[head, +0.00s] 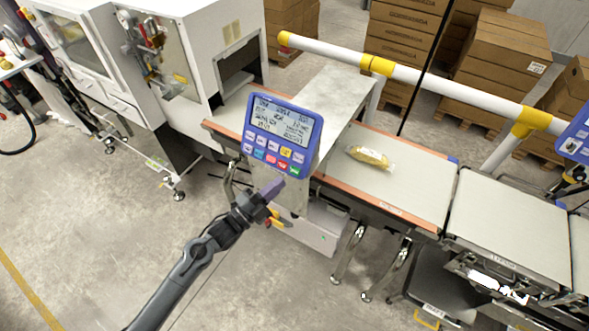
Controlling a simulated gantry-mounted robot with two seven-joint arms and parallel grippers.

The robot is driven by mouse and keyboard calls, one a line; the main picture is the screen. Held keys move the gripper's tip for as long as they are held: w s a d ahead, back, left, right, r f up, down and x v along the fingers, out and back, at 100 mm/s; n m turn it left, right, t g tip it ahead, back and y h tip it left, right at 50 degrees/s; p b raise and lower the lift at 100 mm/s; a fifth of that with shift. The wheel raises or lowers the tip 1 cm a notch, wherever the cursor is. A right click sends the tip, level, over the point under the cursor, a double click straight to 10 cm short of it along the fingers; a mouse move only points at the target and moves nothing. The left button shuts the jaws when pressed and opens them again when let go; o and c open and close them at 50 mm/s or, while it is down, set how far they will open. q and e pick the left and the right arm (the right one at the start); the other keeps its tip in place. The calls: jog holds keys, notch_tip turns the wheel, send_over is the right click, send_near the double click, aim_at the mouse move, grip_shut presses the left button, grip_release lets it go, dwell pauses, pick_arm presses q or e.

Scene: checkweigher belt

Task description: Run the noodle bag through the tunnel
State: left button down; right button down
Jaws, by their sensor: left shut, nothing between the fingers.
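The noodle bag (371,157), a clear bag with yellow contents, lies on the grey belt (415,190) to the right of the metal tunnel (345,88). My left gripper (272,188) is shut and empty. In the picture it is just below the blue control panel (280,135), left of the bag and apart from it. The panel has a lit screen and several coloured buttons, and it hides part of the tunnel. I cannot tell whether the gripper touches the panel. My right gripper is not in view.
A white machine cabinet (190,50) stands at the upper left. A white rail with yellow joints (450,92) runs behind the belt. Another belt section (510,220) lies at right. Cardboard boxes (505,60) are stacked behind. The floor at lower left is clear.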

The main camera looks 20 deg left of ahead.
pick_arm(q)
jog(key=s+p, duration=0.1)
jog(key=s+r+p, duration=0.1)
jog(key=s, duration=0.1)
jog(key=s+a+r+p, duration=0.1)
jog(key=shift+s+r+p, duration=0.2)
jog(key=shift+p, duration=0.1)
jog(key=shift+f, duration=0.1)
dwell(0.9)
